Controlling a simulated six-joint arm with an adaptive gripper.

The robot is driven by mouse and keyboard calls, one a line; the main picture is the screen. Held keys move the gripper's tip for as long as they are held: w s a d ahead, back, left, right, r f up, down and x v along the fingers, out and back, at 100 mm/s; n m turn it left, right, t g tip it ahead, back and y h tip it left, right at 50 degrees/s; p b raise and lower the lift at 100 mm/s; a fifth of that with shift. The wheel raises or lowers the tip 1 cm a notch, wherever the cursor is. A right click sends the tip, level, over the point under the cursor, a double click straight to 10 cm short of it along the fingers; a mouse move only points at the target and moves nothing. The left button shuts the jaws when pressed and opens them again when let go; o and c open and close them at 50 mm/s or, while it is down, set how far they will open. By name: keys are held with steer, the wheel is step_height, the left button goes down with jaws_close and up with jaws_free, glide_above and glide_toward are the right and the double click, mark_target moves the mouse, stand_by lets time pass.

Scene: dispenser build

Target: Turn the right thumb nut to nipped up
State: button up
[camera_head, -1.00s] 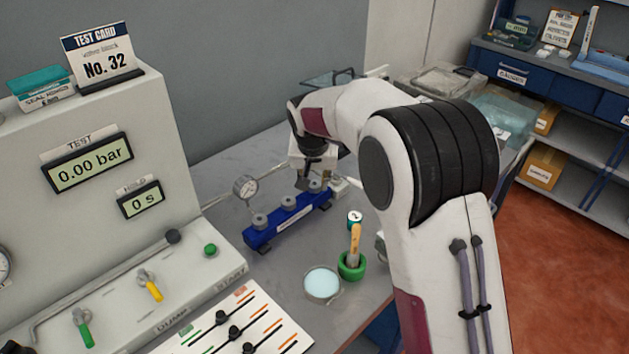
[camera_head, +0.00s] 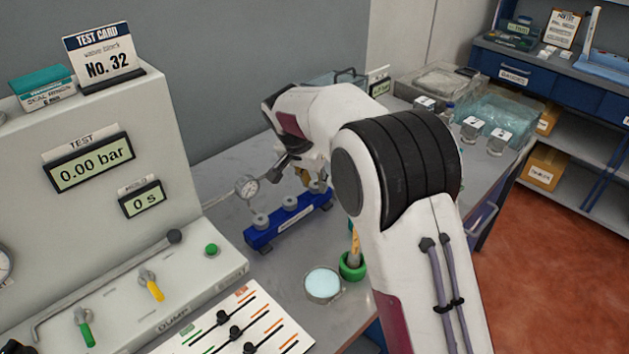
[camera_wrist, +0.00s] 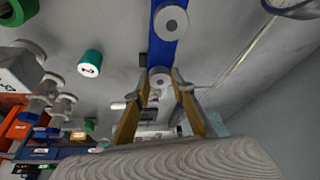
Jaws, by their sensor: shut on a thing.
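The blue valve block (camera_head: 262,237) lies on the grey bench and carries several round grey thumb nuts in a row. The left nut (camera_head: 261,220) and middle nut (camera_head: 290,202) stand clear. My gripper (camera_head: 310,183) is at the block's right end, where it partly hides the right thumb nut. In the wrist view my two fingers (camera_wrist: 162,82) close around the right thumb nut (camera_wrist: 160,76) at the end of the block. The middle nut (camera_wrist: 171,20) shows beyond it, on the blue top. How tight the nut is cannot be seen.
A pressure gauge (camera_head: 246,188) stands behind the block. A green pot (camera_head: 352,267) with a wooden-handled tool and a round dish (camera_head: 322,284) stand in front. The test panel (camera_head: 60,225) reads 0.00 bar. A teal cylinder (camera_wrist: 90,63) stands beside the block.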

steer(key=shift+m, duration=0.4)
steer(key=o, duration=1.1)
steer(key=shift+n, duration=0.6)
steer(key=shift+d+n+y, duration=0.2)
steer(key=shift+n+y, duration=0.4)
steer(key=shift+n, duration=0.8)
steer(key=shift+s+n+y, duration=0.1)
steer(key=shift+n+y, duration=0.3)
steer(key=shift+n, duration=0.5)
